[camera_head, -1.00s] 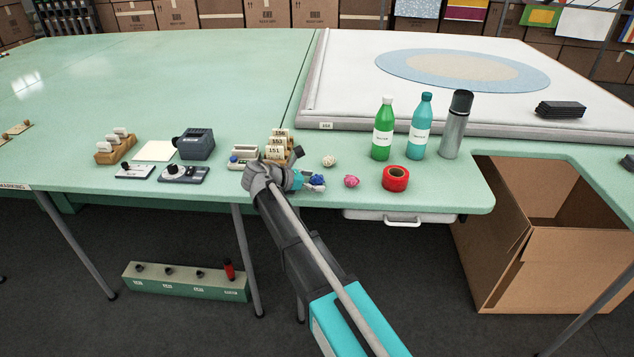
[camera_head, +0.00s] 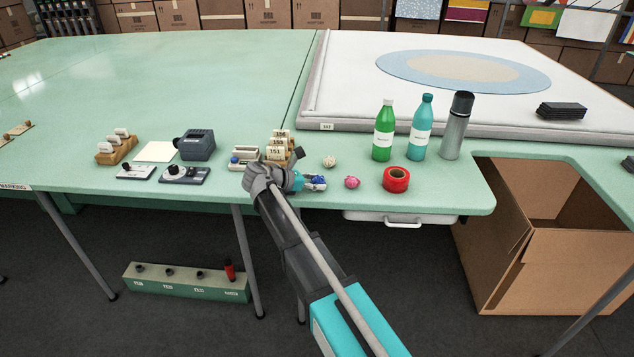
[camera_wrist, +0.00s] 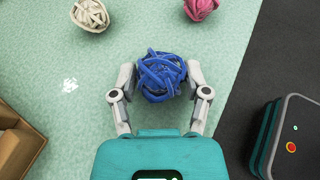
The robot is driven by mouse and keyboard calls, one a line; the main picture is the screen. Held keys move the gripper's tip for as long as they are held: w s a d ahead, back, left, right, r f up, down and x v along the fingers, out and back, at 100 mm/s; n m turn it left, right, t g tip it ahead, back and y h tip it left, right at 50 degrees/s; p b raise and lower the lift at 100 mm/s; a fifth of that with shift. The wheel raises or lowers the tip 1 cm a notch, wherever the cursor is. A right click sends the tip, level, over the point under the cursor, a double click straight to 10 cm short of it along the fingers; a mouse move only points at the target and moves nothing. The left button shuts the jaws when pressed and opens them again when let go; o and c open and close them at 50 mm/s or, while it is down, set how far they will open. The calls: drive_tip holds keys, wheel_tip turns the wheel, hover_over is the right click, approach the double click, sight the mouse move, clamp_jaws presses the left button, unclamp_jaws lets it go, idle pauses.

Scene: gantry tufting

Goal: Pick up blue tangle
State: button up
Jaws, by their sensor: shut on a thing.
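The blue tangle (camera_wrist: 160,76) is a ball of blue strands on the green table. In the wrist view it sits between the two fingers of my gripper (camera_wrist: 160,80), which are shut on it from both sides. In the head view my gripper (camera_head: 312,182) is low at the table's front edge, and the blue tangle (camera_head: 319,182) shows only partly at its tip. I cannot tell whether the tangle is touching the table.
A pink tangle (camera_head: 352,182) and a cream tangle (camera_head: 329,161) lie close by. A red tape roll (camera_head: 396,179), a green bottle (camera_head: 384,131), a teal bottle (camera_head: 421,127) and a flask (camera_head: 456,126) stand to the right. A wooden card holder (camera_head: 283,152) is just behind my gripper.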

wheel_tip(320, 180, up, 3)
drive_tip(key=p, duration=0.2)
drive_tip(key=shift+f+p, duration=0.15)
drive_tip(key=shift+p, duration=0.2)
drive_tip(key=s+d+r+p, duration=0.4)
drive_tip(key=s+r+p, duration=0.6)
drive_tip(key=s, duration=0.3)
drive_tip(key=shift+s+r, duration=0.15)
drive_tip(key=shift+s, duration=0.05)
